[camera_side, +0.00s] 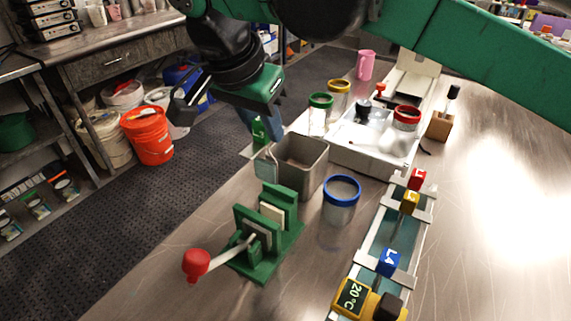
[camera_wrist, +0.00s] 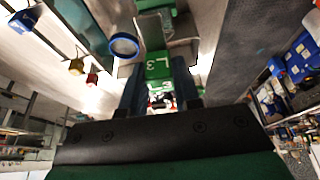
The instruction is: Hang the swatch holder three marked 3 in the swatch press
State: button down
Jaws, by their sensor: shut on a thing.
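Swatch holder three, a green block (camera_wrist: 157,69) marked L3, sits between the fingers of my gripper (camera_wrist: 160,90) in the wrist view. In the side view the green block (camera_side: 260,131) shows below my gripper (camera_side: 261,118), which is shut on it. A thin rod and a pale grey swatch (camera_side: 265,167) hang below it, beside the left wall of a grey metal tank. Whether they touch the tank I cannot tell. The swatch press (camera_side: 285,243), green with pale plates and a red-knobbed lever (camera_side: 197,264), stands on the table nearer the camera than the tank.
The grey tank (camera_side: 313,163) and a blue-rimmed jar (camera_side: 341,202) stand close behind the press. To the right, a trough (camera_side: 380,235) carries red, yellow and blue L4 (camera_side: 388,262) holders and a 20°C unit (camera_side: 352,297). A white tray with jars lies farther back.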

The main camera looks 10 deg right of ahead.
aim_at(246, 157)
jog(key=shift+f, duration=5.4)
jog(key=c, duration=0.5)
grip_release()
jog(key=shift+c, duration=0.2)
jog(key=shift+v, duration=2.8)
